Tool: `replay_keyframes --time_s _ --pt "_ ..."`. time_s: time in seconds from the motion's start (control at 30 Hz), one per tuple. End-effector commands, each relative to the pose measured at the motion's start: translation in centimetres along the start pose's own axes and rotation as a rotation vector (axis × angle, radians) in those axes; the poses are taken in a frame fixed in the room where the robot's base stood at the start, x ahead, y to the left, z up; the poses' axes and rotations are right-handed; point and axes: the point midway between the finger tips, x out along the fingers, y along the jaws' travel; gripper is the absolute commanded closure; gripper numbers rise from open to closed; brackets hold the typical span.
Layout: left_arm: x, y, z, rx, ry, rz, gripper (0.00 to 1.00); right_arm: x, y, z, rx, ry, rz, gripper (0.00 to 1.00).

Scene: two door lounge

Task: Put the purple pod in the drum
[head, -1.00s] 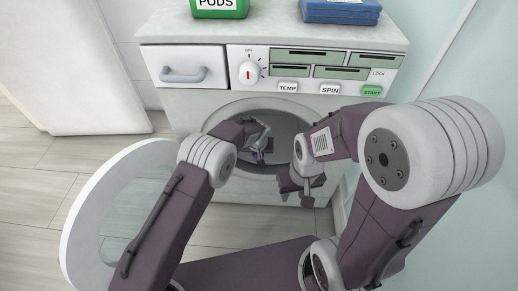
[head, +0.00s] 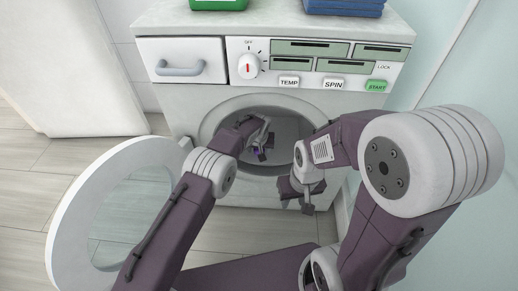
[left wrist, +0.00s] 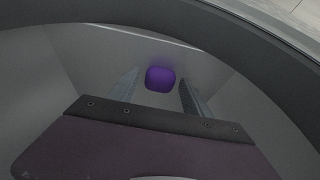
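The washer's drum (head: 290,132) is the grey cavity behind the round front opening. My left gripper (head: 259,152) reaches into the opening. The small purple pod (head: 256,150) shows at its fingertips, partly hidden. In the left wrist view the pod (left wrist: 160,79) is between the two fingers (left wrist: 159,88), with a narrow gap on each side. The fingers look open there, and the grey drum wall is around them. My right gripper (head: 307,205) is outside, in front of the washer below the right of the opening; its fingers are too small to judge.
The round glass door (head: 125,210) stands open at the left. The washer's panel (head: 320,62) has a dial and buttons. A green pods box (head: 218,4) and a blue stack (head: 344,8) are on top. A wall (head: 455,85) is close on the right.

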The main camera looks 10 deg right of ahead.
Motion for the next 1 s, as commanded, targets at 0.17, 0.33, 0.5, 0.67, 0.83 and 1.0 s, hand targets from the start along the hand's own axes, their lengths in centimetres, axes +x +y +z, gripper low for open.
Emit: replay_keyframes --time_s 0.17,0.33,0.5,0.67,0.83,1.0 --pt "0.0 0.0 0.0 0.000 0.000 0.000 0.38 0.0 0.0 0.0 0.000 0.000 0.000 0.64" --pt "-0.2 0.0 -0.1 0.000 0.001 0.000 0.38 -0.1 0.0 0.0 0.000 0.000 0.000 0.64" --pt "-2.5 0.0 -0.5 0.001 -0.001 0.000 0.38 -2.7 -0.1 -0.3 0.000 0.000 0.000 0.64" --pt "-2.5 0.0 1.5 0.001 -0.003 -0.004 0.38 -3.0 -0.1 -0.3 0.000 0.000 0.000 0.64" --pt "-3.5 0.0 3.7 0.001 -0.002 -0.003 0.38 -4.1 -0.1 -0.4 0.000 0.000 0.000 0.64" --pt "-4.7 0.0 6.9 0.004 0.000 -0.003 0.38 -4.9 -0.1 -0.5 0.000 0.000 0.000 0.64"
